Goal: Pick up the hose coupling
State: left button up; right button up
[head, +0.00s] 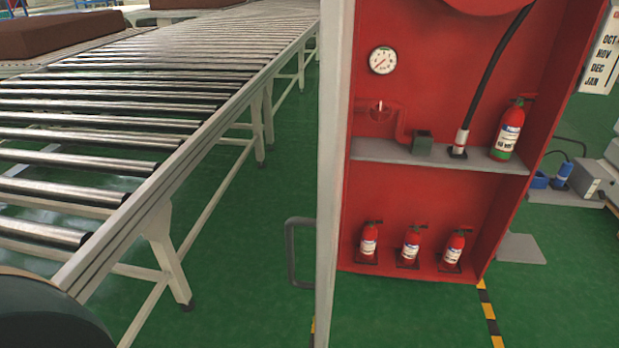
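The hose coupling (462,139) is a silver and pale fitting at the lower end of a black hose (494,56). It stands nearly upright on the grey shelf (380,151) inside an open red cabinet (430,202), with a small dark base beneath it. A red fire extinguisher (509,131) stands just to its right, and a dark green block (422,143) lies to its left. Neither of my grippers is in view.
A red pipe with a valve (381,111) and a gauge (382,60) are left of the hose. Several small extinguishers (411,245) stand below. The cabinet's pale edge (333,170) has a handle (291,254). A roller conveyor (110,130) fills the left; green floor (240,260) lies between.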

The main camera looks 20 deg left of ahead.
aim_at(462, 135)
jog(key=i+j, duration=0.1)
jog(key=j, duration=0.45)
jog(key=i+j, duration=0.1)
jog(key=j, duration=0.5)
jog(key=k+l, duration=0.15)
jog(key=l, duration=0.25)
jog(key=k+l, duration=0.1)
jog(key=l, duration=0.25)
jog(key=k+l, duration=0.15)
jog(key=l, duration=0.25)
jog(key=k+l, duration=0.1)
jog(key=l, duration=0.25)
jog(key=i+l, duration=0.1)
jog(key=l, duration=0.6)
jog(key=i+l+z, duration=0.25)
jog(key=i+l, duration=0.55)
jog(key=i, duration=0.15)
jog(key=i+j+z, duration=0.1)
jog(key=i+j, duration=0.2)
jog(key=i, duration=0.2)
jog(key=i+j+z, duration=0.15)
jog(key=i+j, duration=0.25)
jog(key=i, duration=0.15)
